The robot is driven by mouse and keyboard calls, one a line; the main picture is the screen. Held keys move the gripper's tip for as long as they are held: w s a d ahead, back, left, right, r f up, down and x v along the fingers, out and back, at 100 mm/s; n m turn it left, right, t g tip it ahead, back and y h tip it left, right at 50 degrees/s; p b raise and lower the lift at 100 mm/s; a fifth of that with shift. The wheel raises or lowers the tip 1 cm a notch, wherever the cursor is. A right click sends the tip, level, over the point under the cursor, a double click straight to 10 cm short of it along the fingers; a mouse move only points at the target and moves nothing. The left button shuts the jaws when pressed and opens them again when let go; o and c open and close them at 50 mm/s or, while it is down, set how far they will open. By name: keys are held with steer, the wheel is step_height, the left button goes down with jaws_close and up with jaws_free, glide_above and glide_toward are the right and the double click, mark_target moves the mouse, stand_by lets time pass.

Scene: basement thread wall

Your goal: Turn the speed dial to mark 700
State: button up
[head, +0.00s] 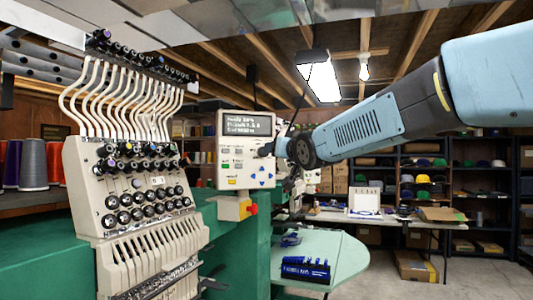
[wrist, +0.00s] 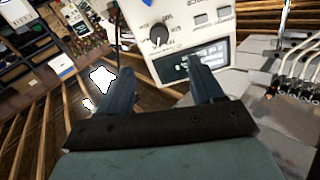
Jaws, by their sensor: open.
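The speed dial (wrist: 159,34) is a round dark knob with a light pointer line on the pale control panel (wrist: 195,20). It shows in the wrist view, where the panel appears turned over; its printed marks are too small to read surely. My gripper (wrist: 157,72) is open, its two dark fingers apart with nothing between them. The dial lies beyond the fingertips, between their lines, and looks apart from them. In the head view my arm reaches in from the right to the panel (head: 232,178), and the dial is hidden there.
The panel has a lit screen (head: 246,124), blue arrow buttons and a red knob (head: 251,209) below. Thread tubes and the embroidery head (head: 135,190) stand to the left. A pale green table (head: 340,250) holds a blue item (head: 305,270). Shelves stand behind.

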steer(key=x, duration=1.3)
steer(key=shift+w, duration=0.15)
